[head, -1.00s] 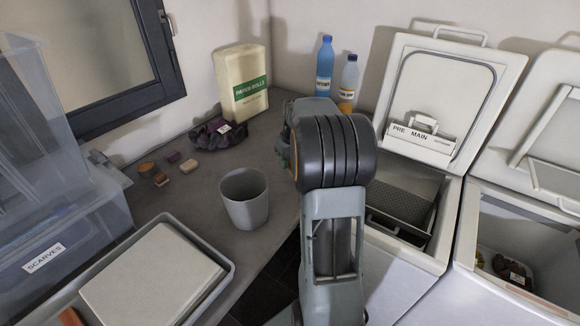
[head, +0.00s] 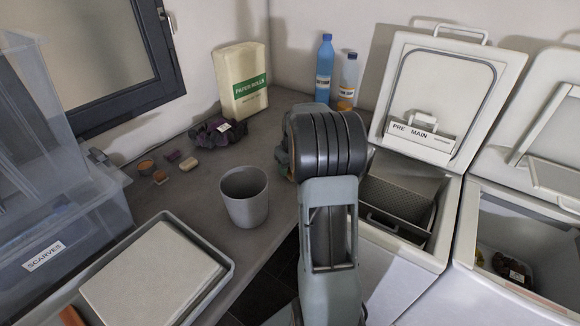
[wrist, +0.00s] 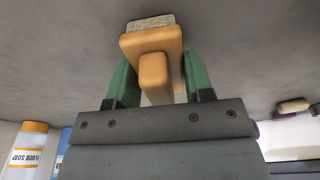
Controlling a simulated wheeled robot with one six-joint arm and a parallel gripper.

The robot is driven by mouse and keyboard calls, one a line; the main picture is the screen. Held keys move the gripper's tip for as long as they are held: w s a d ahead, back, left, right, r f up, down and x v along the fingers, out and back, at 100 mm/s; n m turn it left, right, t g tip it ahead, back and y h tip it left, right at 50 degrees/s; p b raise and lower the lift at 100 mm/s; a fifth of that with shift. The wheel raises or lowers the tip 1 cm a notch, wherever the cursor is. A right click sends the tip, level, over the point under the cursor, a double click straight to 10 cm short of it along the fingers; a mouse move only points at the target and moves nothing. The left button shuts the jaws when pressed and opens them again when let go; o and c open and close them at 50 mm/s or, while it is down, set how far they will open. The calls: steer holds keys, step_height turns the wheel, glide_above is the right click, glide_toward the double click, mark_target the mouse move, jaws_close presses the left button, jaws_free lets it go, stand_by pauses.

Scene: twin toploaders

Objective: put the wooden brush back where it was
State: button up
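The wooden brush (wrist: 152,42) shows in the wrist view, with an orange-brown wooden block and handle and a pale bristle patch at its far end. My gripper (wrist: 155,72) has its green fingers on either side of it and appears shut on it. The bristle end faces the grey counter surface; I cannot tell whether it touches. In the head view my arm hides the brush and most of the gripper, over the counter right of the grey cup (head: 245,196).
Blue bottle (head: 325,70) and white bottle (head: 347,78) stand behind my arm. A tray (head: 229,262) is in front. Two open toploaders (head: 408,256) (head: 500,290) stand right.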

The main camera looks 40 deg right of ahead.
steer(key=o, duration=0.4)
steer(key=shift+o, duration=0.2)
steer(key=shift+r, duration=0.15)
step_height(320, 180, up, 12)
steer(key=s, duration=0.2)
steer(key=shift+s, duration=0.1)
stand_by(0.5)
